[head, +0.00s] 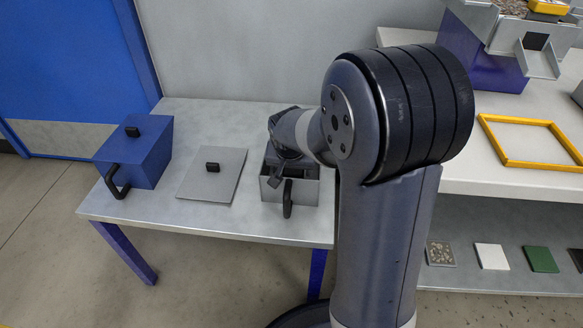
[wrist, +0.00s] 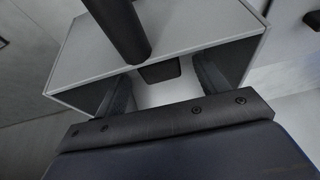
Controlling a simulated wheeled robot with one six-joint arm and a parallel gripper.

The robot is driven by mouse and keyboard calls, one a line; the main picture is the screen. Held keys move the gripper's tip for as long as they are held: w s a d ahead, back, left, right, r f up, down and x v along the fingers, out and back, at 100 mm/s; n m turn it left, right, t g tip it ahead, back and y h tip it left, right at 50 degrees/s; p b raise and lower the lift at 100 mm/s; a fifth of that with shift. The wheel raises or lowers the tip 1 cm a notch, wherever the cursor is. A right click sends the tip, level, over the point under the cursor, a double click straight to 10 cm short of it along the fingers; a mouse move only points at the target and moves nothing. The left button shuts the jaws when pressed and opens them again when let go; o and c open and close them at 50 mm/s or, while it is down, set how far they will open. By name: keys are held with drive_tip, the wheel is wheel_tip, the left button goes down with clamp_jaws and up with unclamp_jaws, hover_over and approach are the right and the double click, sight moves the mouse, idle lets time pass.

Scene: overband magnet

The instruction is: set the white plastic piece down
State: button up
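My gripper (head: 279,172) reaches down into an open grey box (head: 305,192) at the right end of the table. In the wrist view my gripper (wrist: 160,88) has its two dark fingers standing apart inside the box walls. A pale, whitish surface lies between the fingers, with a small dark rounded patch at its far side. I cannot tell whether this surface is the white plastic piece or the box floor. The box's black handle (wrist: 122,28) stands out from its near wall. The box floor is hidden in the head view.
A flat grey lid (head: 228,178) with a black knob lies left of the open box. A closed blue box (head: 147,160) stands farther left. A shelf at right holds a yellow frame (head: 545,164); several square tiles, one white (head: 491,257), sit below.

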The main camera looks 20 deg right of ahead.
drive_tip(key=shift+o, duration=0.2)
drive_tip(key=p+v, duration=0.4)
drive_tip(key=v, duration=0.8)
drive_tip(key=shift+p, duration=0.3)
drive_tip(key=shift+w+r, duration=0.1)
